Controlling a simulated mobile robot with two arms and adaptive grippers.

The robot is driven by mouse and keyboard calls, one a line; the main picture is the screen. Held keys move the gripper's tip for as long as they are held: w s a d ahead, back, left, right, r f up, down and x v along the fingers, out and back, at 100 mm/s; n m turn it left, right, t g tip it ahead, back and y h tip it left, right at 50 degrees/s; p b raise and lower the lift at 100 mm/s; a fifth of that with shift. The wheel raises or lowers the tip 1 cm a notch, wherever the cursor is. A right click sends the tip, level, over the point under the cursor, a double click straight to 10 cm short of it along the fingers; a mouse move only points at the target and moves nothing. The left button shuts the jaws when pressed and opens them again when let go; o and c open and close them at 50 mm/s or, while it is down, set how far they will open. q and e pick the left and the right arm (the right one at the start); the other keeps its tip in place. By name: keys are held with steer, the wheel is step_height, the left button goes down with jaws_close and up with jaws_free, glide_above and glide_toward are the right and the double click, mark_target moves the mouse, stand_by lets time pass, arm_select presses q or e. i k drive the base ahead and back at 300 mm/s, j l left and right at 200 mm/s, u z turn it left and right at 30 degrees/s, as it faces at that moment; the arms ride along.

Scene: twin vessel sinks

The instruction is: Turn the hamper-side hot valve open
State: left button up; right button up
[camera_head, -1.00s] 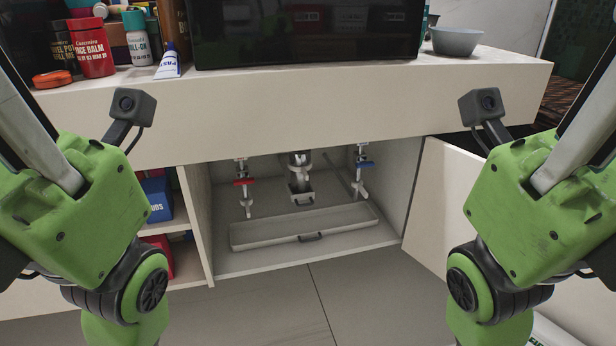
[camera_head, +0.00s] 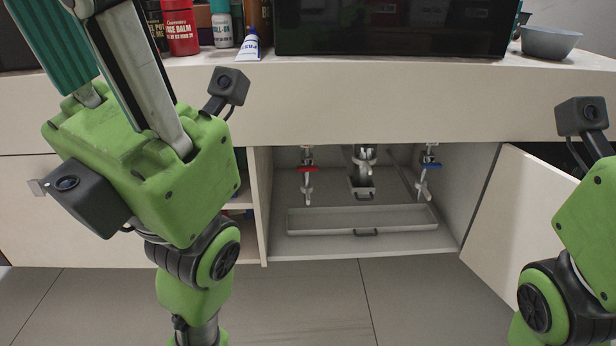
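A valve with a red handle (camera_head: 308,169) hangs on a pipe at the left inside the open cabinet under the counter. The red handle looks roughly crosswise. No hamper shows, so I cannot tell whether this is the hamper-side valve. My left gripper (camera_head: 92,52) is raised at the upper left, well in front of the counter and left of the valve; its fingers run up toward the top edge and their tips are out of frame. My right gripper (camera_head: 590,235) shows only its green body at the right edge, its fingers out of view. Neither gripper touches the valve.
A blue-handled valve (camera_head: 431,164) hangs at the cabinet's right, with a drain pipe (camera_head: 364,158) between. A low tray (camera_head: 362,220) lies on the cabinet floor. An open door (camera_head: 515,215) stands on the right. Bottles, a tube (camera_head: 249,46) and a bowl (camera_head: 549,42) stand on the counter.

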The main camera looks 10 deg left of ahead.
mark_target(307, 167)
steer(key=i+j+u, duration=0.25)
steer(key=j+u, duration=0.25)
steer(key=i+j+u, duration=0.25)
steer(key=u, duration=0.2)
steer(key=i, duration=0.1)
